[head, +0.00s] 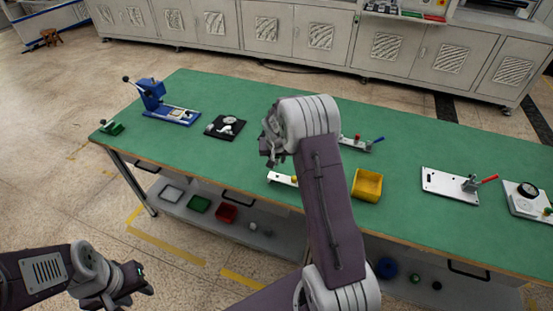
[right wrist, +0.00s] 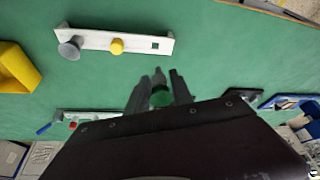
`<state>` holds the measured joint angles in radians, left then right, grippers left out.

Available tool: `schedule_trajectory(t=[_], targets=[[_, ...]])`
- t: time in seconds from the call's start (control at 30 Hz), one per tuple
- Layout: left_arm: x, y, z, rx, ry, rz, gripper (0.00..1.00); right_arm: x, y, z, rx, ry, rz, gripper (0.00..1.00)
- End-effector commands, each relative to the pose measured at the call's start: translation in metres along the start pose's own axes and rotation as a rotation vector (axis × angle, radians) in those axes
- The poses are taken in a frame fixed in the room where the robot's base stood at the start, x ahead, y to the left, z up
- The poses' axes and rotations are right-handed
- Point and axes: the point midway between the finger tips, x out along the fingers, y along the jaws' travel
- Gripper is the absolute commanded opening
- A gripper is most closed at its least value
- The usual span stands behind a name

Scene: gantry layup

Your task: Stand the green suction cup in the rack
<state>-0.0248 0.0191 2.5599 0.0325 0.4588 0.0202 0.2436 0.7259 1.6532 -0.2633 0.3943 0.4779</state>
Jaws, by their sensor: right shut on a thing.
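The green suction cup (right wrist: 160,97) is between the fingers of my right gripper (right wrist: 161,90), which is shut on it above the table. The rack (right wrist: 140,43) is a white bar lying past the fingertips in the right wrist view. It holds a grey cup (right wrist: 70,48) and a yellow cup (right wrist: 117,46), and its square opening (right wrist: 155,45) is empty. In the head view my right gripper (head: 268,150) and arm hide much of the rack (head: 279,179) and the green cup. My left gripper (head: 138,281) hangs low at the left, off the table; its jaws are unclear.
A yellow bin (head: 367,185) stands right of the rack. A blue-handled clamp (head: 362,143) lies behind it, and a red-handled clamp plate (head: 450,185) is further right. A black fixture (head: 225,128) and blue press (head: 168,107) stand left. The green table (head: 240,165) is clear between.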

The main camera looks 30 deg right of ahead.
Motion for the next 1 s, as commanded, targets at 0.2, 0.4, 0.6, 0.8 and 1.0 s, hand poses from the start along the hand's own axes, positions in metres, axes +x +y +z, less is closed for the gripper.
schedule_trajectory(t=[0.2, 0.4, 0.6, 0.8, 1.0], targets=[[0.023, 0.000, 0.002, 0.000, 0.000, 0.000, 0.36, 0.024, 0.000, 0.010, 0.000, -0.001, 0.000, 0.00], [0.043, -0.001, 0.004, 0.000, 0.000, 0.000, 0.36, 0.045, 0.000, 0.019, -0.001, 0.000, 0.000, 0.00], [0.047, -0.001, 0.005, 0.000, 0.000, 0.000, 0.36, 0.051, 0.000, 0.021, -0.001, 0.000, 0.000, 0.00], [0.046, -0.001, 0.005, 0.000, 0.000, 0.000, 0.36, 0.050, 0.000, 0.021, 0.000, 0.000, 0.000, 0.00], [0.046, -0.001, 0.005, 0.000, 0.000, 0.000, 0.36, 0.050, 0.000, 0.021, 0.000, 0.000, 0.000, 0.00]])
